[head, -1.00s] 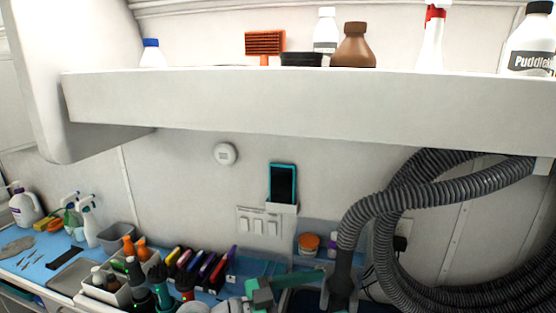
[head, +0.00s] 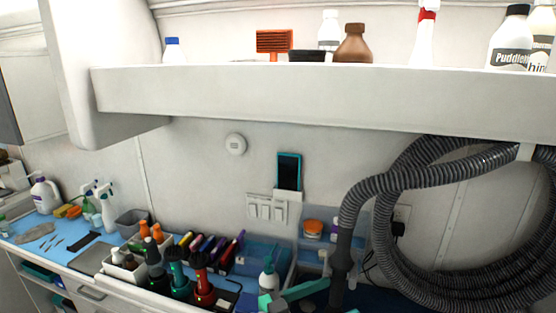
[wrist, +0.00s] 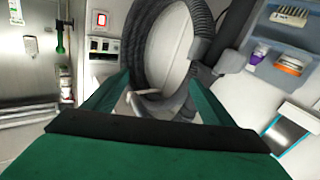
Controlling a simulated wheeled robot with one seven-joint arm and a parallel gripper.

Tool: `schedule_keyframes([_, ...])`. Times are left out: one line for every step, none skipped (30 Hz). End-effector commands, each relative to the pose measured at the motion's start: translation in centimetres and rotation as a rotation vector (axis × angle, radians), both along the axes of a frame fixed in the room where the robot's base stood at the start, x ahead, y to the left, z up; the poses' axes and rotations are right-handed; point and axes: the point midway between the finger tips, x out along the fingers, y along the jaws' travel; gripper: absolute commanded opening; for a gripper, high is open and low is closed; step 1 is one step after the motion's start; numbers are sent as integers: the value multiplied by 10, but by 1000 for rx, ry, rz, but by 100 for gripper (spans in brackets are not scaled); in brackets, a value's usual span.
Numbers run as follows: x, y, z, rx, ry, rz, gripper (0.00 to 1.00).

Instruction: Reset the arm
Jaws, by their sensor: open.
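My gripper (head: 288,298) shows as teal pieces at the bottom edge of the head view, low in front of the blue counter, with most of the arm out of frame. In the wrist view, my gripper (wrist: 162,92) has its two green fingers spread wide apart. Nothing is held between them. Beyond the fingers, the wrist view shows the grey hose (wrist: 155,55) and a wall at a tilt.
A long white shelf (head: 300,97) with bottles overhangs the counter. The coiled hose (head: 365,190) hangs at right. Black-and-coloured tools (head: 203,280), a white pump bottle (head: 268,277) and a caddy (head: 118,268) crowd the counter near my gripper.

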Motion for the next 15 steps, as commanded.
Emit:
schedule_keyframes([1,-1,-9,-13,22,23,78])
schedule_keyframes([2,-2,-14,-18,34,38,78])
schedule_keyframes([4,-2,-21,-29,52,61,78])
schedule_keyframes([5,-2,-27,-35,68,79,78])
schedule_keyframes([6,-2,-34,-44,83,100,78])
schedule_keyframes([7,-1,-44,-54,106,131,78])
schedule_keyframes([8,0,-52,-62,124,159,78])
schedule_keyframes([8,1,-61,-72,144,186,78])
schedule_keyframes([9,3,-74,-84,173,228,78])
schedule_keyframes([9,4,-85,-91,193,260,78])
schedule_keyframes([8,5,-95,-98,213,292,78])
schedule_keyframes([6,7,-108,-108,239,333,78])
schedule_keyframes([5,9,-118,-112,257,364,78])
schedule_keyframes([3,11,-129,-116,275,395,78])
schedule_keyframes([0,14,-142,-121,298,436,78])
